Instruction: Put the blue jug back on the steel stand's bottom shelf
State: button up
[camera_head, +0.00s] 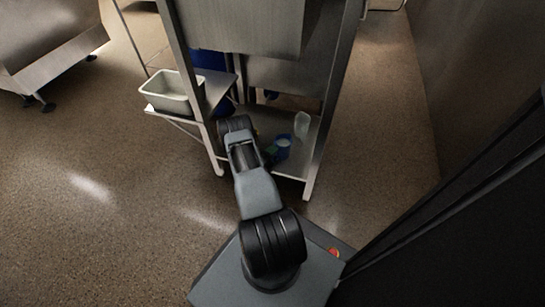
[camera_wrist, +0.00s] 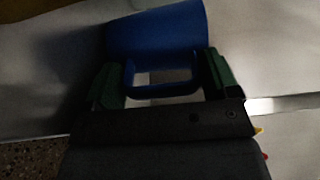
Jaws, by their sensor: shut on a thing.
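The blue jug (camera_head: 283,150) is small in the head view, at the front part of the steel stand's bottom shelf (camera_head: 293,171). In the wrist view, the jug (camera_wrist: 155,32) fills the upper middle, and its handle lies between the two green finger pads. My gripper (camera_wrist: 165,78) is shut on the jug's handle. In the head view, my gripper (camera_head: 269,152) reaches in low at the stand's front, left of the jug. I cannot tell whether the jug's base touches the shelf or hangs just above it.
A clear container (camera_head: 302,124) stands on the bottom shelf, just behind and right of the jug. A pale tub (camera_head: 172,92) sits on a side shelf at left. The stand's front right leg (camera_head: 313,172) is close by. Open floor lies to the left.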

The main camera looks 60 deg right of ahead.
jog(key=shift+f, duration=0.1)
jog(key=o, duration=1)
